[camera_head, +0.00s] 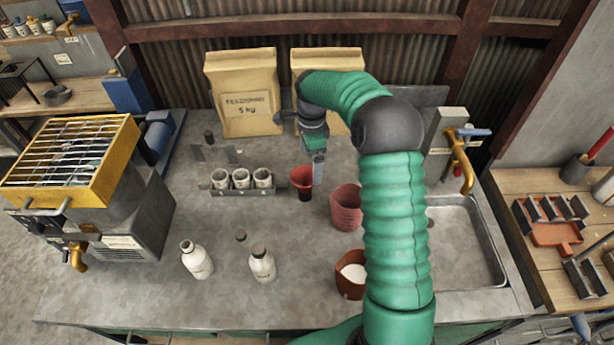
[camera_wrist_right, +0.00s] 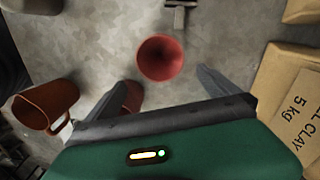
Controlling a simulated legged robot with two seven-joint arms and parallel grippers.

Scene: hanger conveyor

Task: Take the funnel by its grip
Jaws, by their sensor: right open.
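The red funnel (camera_head: 301,178) stands on the grey bench, left of my right gripper (camera_head: 318,168) in the head view. In the right wrist view, the funnel (camera_wrist_right: 160,57) shows its round mouth, just beyond the gap between my two fingers (camera_wrist_right: 162,88). The right gripper is open, with nothing seen between its fingertips. The funnel's grip cannot be made out clearly. Another red shape (camera_wrist_right: 131,98) is partly hidden behind the left finger in the wrist view; I cannot tell what it is. My left gripper is not in view.
A rack of white cups (camera_head: 241,188) stands left of the funnel. A red jug (camera_head: 345,209) and a brown pot (camera_head: 346,291) are to the right, partly behind my arm. Clay bags (camera_head: 246,92) stand behind, white bottles (camera_head: 197,261) in front. A sink (camera_head: 470,235) is at right.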

